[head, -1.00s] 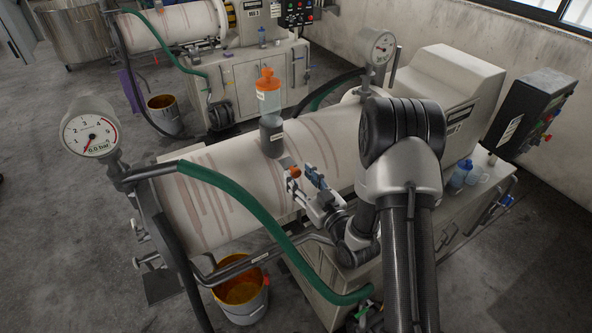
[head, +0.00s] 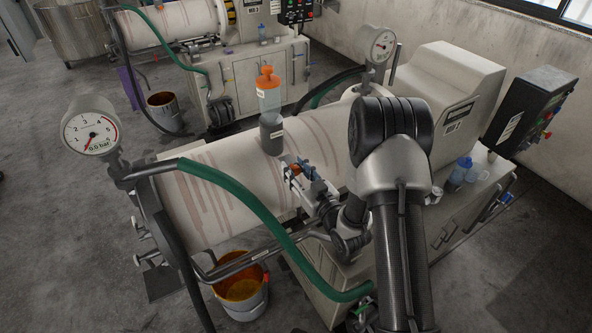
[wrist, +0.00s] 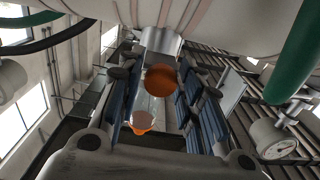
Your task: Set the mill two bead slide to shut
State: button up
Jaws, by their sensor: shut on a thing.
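Mill two's long pale drum (head: 215,195) lies across the middle of the head view. A bead hopper (head: 270,112) with an orange cap and a dark lower part stands upright on it. Just below the hopper is the slide's orange knob (head: 295,169). My gripper (head: 301,170) reaches it from the lower right, its blue-padded fingers around the knob. In the wrist view my gripper (wrist: 162,100) has the orange knob (wrist: 161,80) between its pads and is shut on it. The slide's body and any position marks are hidden or too small to read.
A green hose (head: 250,205) arches over the drum left of my gripper. A pressure gauge (head: 91,131) stands at the left and another gauge (head: 377,46) at the back. An orange-lined bucket (head: 241,292) sits below the drum. Bottles (head: 462,170) stand at the right.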

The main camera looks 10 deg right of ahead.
aim_at(289, 162)
grip_shut()
jog(key=b+x, duration=0.2)
jog(key=x, duration=0.2)
jog(key=shift+f, duration=0.1)
jog(key=shift+o, duration=2.1)
grip_release()
jog(key=shift+o, duration=1.4)
jog(key=shift+w+a, duration=0.1)
jog(key=shift+w, duration=0.1)
jog(key=shift+s, duration=0.15)
